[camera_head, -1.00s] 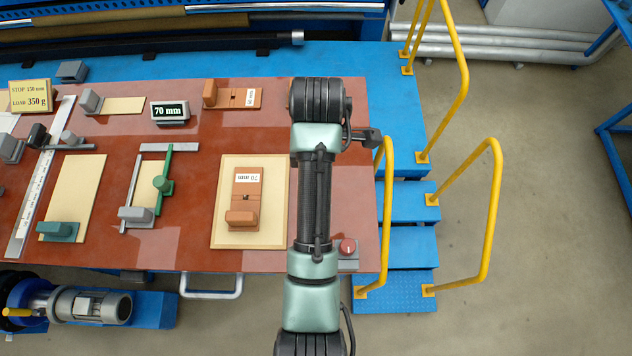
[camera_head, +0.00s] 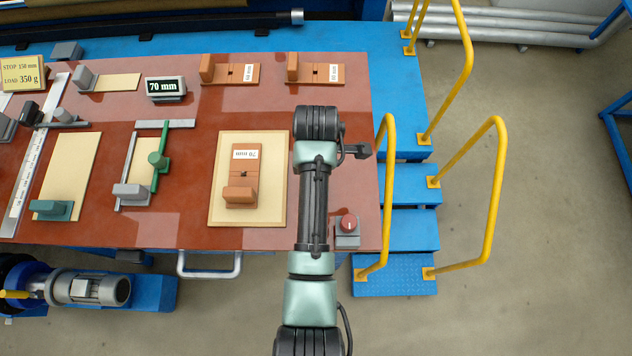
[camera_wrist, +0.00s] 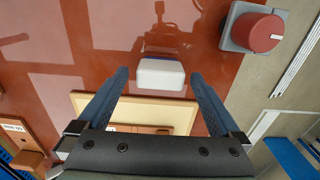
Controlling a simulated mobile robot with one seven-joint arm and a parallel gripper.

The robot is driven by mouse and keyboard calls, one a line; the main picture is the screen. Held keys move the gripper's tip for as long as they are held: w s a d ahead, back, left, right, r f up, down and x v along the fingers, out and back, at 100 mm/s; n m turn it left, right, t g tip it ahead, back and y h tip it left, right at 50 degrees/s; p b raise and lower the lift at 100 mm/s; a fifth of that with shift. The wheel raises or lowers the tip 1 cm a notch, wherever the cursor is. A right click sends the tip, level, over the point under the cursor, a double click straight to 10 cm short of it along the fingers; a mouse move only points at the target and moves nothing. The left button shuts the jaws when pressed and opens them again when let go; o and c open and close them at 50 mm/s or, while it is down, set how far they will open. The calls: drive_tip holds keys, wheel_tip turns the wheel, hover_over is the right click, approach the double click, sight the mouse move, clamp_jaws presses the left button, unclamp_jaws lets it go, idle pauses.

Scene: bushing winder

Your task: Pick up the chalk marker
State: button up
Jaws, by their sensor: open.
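My gripper (camera_wrist: 159,76) is open, with one blue finger on each side of the block. The block appears between the fingertips; I cannot tell how far below them it lies or whether they touch it. In the head view my arm hides the block and the fingers.
A cream board (camera_head: 217,210) with an orange 70 mm block (camera_head: 245,176) lies to the left. Yellow handrails (camera_head: 388,190) rise beyond the table's right edge.

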drive_tip(key=shift+f, duration=0.55)
drive_tip(key=c, duration=1.3)
wheel_tip(320, 180, up, 10)
drive_tip(key=shift+r, duration=0.1)
drive_tip(key=o, duration=0.6)
drive_tip(key=c, duration=0.5)
